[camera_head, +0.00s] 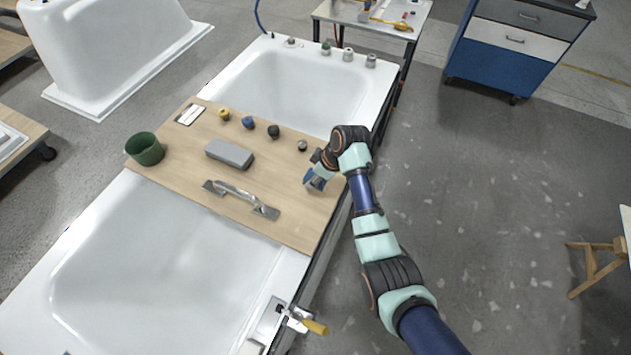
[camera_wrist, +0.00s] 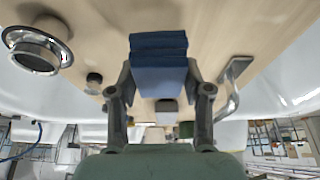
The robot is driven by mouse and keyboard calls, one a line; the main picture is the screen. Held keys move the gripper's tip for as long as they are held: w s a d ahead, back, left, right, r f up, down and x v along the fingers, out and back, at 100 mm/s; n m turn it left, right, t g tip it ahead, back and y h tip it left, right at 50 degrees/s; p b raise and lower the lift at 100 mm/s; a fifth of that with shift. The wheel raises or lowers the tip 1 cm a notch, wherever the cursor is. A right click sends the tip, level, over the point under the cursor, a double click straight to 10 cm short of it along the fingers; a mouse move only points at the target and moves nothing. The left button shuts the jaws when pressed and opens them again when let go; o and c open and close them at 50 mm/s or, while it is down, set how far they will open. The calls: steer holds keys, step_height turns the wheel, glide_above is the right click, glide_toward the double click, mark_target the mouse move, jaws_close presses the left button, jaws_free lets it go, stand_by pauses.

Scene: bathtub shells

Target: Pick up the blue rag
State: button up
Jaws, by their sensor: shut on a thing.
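The blue rag (camera_wrist: 159,62) is a folded, layered block of cloth between the two fingers of my gripper (camera_wrist: 160,88) in the wrist view. My gripper is shut on it. In the head view my gripper (camera_head: 317,179) is at the right edge of the wooden board (camera_head: 290,222), and a little of the blue rag (camera_head: 312,181) shows there, the rest hidden by the gripper. I cannot tell whether the rag is clear of the board.
The board lies across a white bathtub shell (camera_head: 160,265). On it are a metal trowel (camera_head: 240,196), a grey block (camera_head: 229,154), a green bucket (camera_head: 144,149) and several small knobs (camera_head: 248,122). Open floor (camera_head: 470,220) lies to the right.

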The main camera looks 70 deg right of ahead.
step_height(320, 180, up, 16)
steer(key=p, duration=0.2)
steer(key=shift+f+p, duration=0.25)
steer(key=shift+p, duration=0.05)
